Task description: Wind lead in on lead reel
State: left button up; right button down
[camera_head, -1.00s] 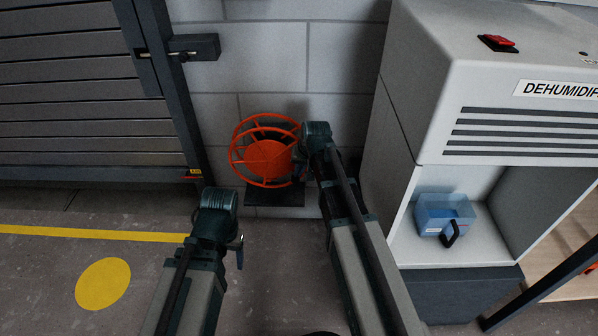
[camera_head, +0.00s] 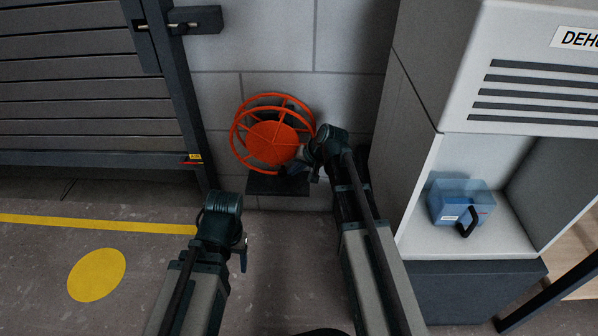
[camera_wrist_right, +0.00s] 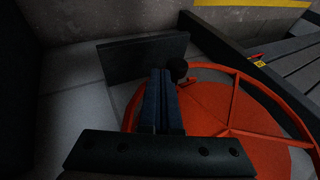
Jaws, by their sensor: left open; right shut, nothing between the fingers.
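The orange lead reel (camera_head: 272,142) stands against the block wall on a dark bracket (camera_head: 264,185). It also shows in the right wrist view (camera_wrist_right: 215,105), with its rim and spokes. A small dark knob (camera_wrist_right: 178,68) shows at the reel's near side there. My right gripper (camera_wrist_right: 161,74) is shut and empty, its fingertips close beside the knob; I cannot tell if they touch. In the head view my right gripper (camera_head: 292,169) is at the reel's lower right. My left gripper (camera_head: 244,258) is open and empty, low in front of the reel. I cannot make out any lead.
A dehumidifier cabinet (camera_head: 465,110) stands at the right, with a blue clear tank (camera_head: 460,203) in its open bay. A dark slatted shutter (camera_head: 80,90) is at the left. A yellow line (camera_head: 95,224) and a yellow disc (camera_head: 97,274) mark the open floor.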

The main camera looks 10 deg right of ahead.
jog(key=shift+w+a+f+b, duration=0.15)
jog(key=shift+a+f+b, duration=0.25)
jog(key=shift+a, duration=0.15)
jog(key=shift+w+a+f+b, duration=0.15)
jog(key=shift+a+f+b, duration=0.1)
jog(key=shift+a+f, duration=0.25)
jog(key=shift+a, duration=0.15)
jog(key=shift+p+v, duration=5.75)
jog(key=shift+v, duration=1.2)
notch_tip(320, 180, down, 4)
jog(key=s+d+n+t+b, duration=0.1)
jog(key=d+b, duration=0.1)
jog(key=b, duration=0.3)
jog(key=w+a+f+b, duration=0.6)
jog(key=f+b, duration=0.1)
jog(key=shift+a, duration=0.4)
